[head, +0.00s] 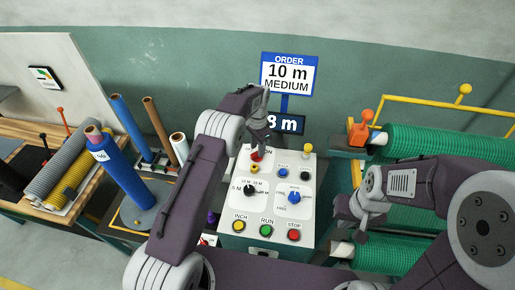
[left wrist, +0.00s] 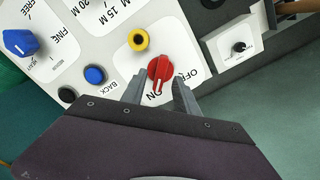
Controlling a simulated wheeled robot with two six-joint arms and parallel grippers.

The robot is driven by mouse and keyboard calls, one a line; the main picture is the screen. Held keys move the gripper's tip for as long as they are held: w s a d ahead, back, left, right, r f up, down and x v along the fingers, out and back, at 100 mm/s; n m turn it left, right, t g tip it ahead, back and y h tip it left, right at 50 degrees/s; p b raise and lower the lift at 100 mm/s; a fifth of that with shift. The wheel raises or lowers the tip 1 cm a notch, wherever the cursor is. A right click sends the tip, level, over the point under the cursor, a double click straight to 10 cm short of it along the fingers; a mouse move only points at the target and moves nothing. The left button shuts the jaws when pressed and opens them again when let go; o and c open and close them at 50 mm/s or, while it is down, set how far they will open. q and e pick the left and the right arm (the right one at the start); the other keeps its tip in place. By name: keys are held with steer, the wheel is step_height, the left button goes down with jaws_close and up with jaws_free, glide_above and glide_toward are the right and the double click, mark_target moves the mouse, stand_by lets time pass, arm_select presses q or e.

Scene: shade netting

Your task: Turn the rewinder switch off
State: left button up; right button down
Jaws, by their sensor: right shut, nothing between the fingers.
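The red rotary switch (left wrist: 159,72) is on the white panel face in the left wrist view, and its white mark points toward the ON label (left wrist: 155,97). The OFF label (left wrist: 186,74) is printed beside it. My left gripper (left wrist: 157,90) is open, with one finger on each side of the switch's near end; whether they touch it I cannot tell. In the head view the red switch (head: 257,156) shows at the top of the control panel (head: 268,187), just below my left gripper (head: 261,146). My right gripper (head: 357,211) is shut and empty, right of the panel.
INCH, RUN and STOP buttons line the panel's front. Signs rise behind the panel.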

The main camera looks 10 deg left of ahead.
arm_select(q)
steer(key=shift+f, duration=0.6)
steer(key=shift+s+a+f, duration=0.1)
steer(key=shift+f, duration=0.45)
jaws_close()
